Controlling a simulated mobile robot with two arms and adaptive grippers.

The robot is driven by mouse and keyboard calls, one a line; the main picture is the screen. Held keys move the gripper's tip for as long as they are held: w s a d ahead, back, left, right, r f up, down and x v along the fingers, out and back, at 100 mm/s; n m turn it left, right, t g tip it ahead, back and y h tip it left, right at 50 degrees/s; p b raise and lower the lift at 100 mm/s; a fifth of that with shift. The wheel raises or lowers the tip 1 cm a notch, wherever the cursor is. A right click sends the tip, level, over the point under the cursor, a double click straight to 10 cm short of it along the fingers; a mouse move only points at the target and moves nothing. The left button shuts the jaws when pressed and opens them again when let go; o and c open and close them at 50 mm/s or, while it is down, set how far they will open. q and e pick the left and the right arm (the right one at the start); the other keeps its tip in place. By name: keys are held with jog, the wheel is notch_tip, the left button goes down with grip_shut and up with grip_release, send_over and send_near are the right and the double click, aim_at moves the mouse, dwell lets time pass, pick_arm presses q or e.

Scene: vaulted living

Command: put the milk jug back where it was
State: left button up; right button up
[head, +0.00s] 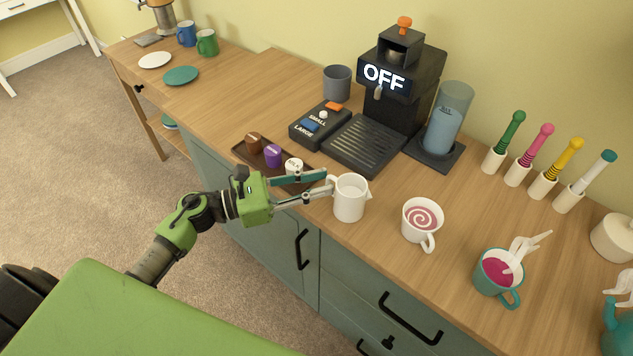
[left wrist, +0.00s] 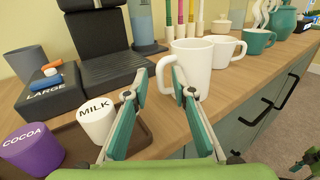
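The milk jug (head: 350,198) is a plain white jug standing upright on the wooden counter, its handle towards my left gripper. My left gripper (head: 328,181) is open, with its fingertips apart at the handle side of the jug. In the left wrist view the jug (left wrist: 194,66) is straight ahead, and its handle shows between the two spread fingertips (left wrist: 157,82). I cannot tell whether a finger touches the handle. Part of what looks like my right gripper (left wrist: 311,160) shows at the lower right edge of the left wrist view, cut off.
A dark tray (head: 242,153) with brown, purple and white milk capsules lies left of the jug. The coffee machine (head: 395,75), reading OFF, stands behind. A swirl-topped white mug (head: 421,222) and a teal mug (head: 490,278) stand to the right. Bare counter lies before the drip grille.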

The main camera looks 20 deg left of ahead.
pick_arm(q)
jog(key=b+v, duration=0.2)
jog(key=v, duration=0.5)
jog(key=shift+s+a+r, duration=0.15)
jog(key=shift+s+a, duration=0.05)
jog(key=shift+r, duration=0.1)
